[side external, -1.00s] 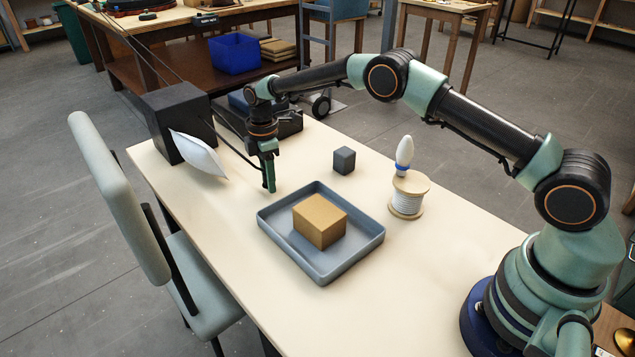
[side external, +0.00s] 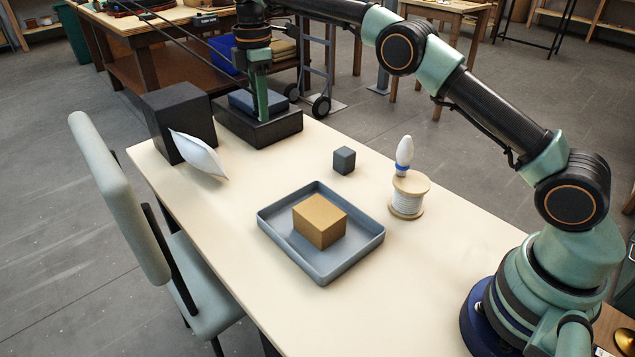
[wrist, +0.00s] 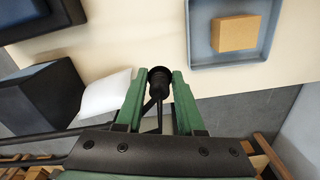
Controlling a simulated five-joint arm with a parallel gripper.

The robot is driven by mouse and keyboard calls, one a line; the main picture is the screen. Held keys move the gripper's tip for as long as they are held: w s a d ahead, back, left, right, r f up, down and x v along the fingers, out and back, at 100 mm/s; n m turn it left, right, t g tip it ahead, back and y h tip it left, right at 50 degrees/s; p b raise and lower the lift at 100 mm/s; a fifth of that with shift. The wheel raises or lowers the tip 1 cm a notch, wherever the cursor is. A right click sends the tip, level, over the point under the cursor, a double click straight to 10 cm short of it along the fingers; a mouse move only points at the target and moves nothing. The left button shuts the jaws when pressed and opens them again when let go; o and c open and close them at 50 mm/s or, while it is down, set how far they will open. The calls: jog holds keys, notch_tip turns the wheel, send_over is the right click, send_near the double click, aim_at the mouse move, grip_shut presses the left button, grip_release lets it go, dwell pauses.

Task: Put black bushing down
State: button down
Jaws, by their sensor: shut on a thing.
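The black bushing (wrist: 159,80) is a small dark round piece between the green fingertips in the wrist view. My gripper (wrist: 159,90) is shut on it. In the side view my gripper (side external: 261,112) points down, raised, with its fingertips in front of or over the low black box with a blue-grey top (side external: 257,122). I cannot tell the height between them. The bushing cannot be made out in the side view.
A grey-blue tray (side external: 278,246) holds a brown box (side external: 320,221). A large black cube (side external: 178,121) and a white pillow (side external: 199,155) stand at the left. The front tabletop is clear.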

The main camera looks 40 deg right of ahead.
jog(key=shift+s+a+r, duration=0.1)
jog(key=shift+a+r, duration=0.05)
jog(key=shift+r, duration=0.1)
jog(key=s+a+r, duration=0.2)
jog(key=s+a, duration=0.4)
jog(key=s, duration=0.1)
jog(key=s+a+r, duration=0.3)
jog(key=s+a, duration=0.2)
jog(key=s, duration=0.1)
jog(key=s+f, duration=0.2)
jog(key=s, duration=0.8)
jog(key=s+f, duration=0.3)
jog(key=s, duration=0.8)
jog(key=f, duration=1.9)
jog(key=shift+a+f, duration=0.35)
jog(key=shift+f, duration=0.05)
